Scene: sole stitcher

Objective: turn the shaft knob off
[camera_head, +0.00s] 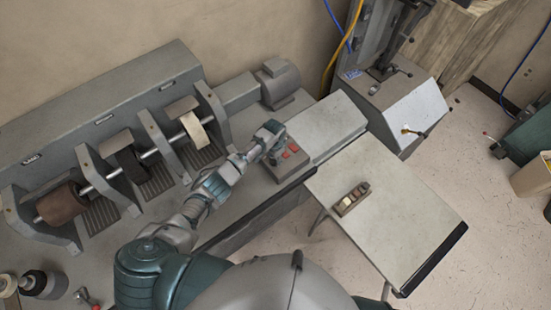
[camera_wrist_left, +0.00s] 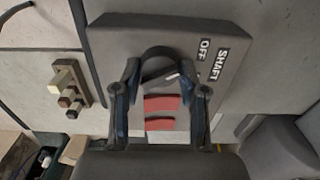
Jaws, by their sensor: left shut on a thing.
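The shaft knob (camera_wrist_left: 158,54) is a dark round knob on the grey control box (camera_wrist_left: 215,30), beside the white-on-black labels SHAFT and OFF (camera_wrist_left: 212,56) in the left wrist view. My left gripper (camera_wrist_left: 160,78) is shut on the knob, with one finger on each side of it. The fingers hide part of the knob, and its pointer angle is hard to read. In the head view my left gripper (camera_head: 272,137) is over the control box (camera_head: 289,170) and hides the knob. My right gripper is not in view.
Two red marks (camera_wrist_left: 160,103) are on the control box near the knob. A sloped table (camera_head: 400,220) with a small button box (camera_head: 352,198) is to the right. Rollers on a shaft (camera_head: 62,203) are to the left, and a motor (camera_head: 279,82) is behind.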

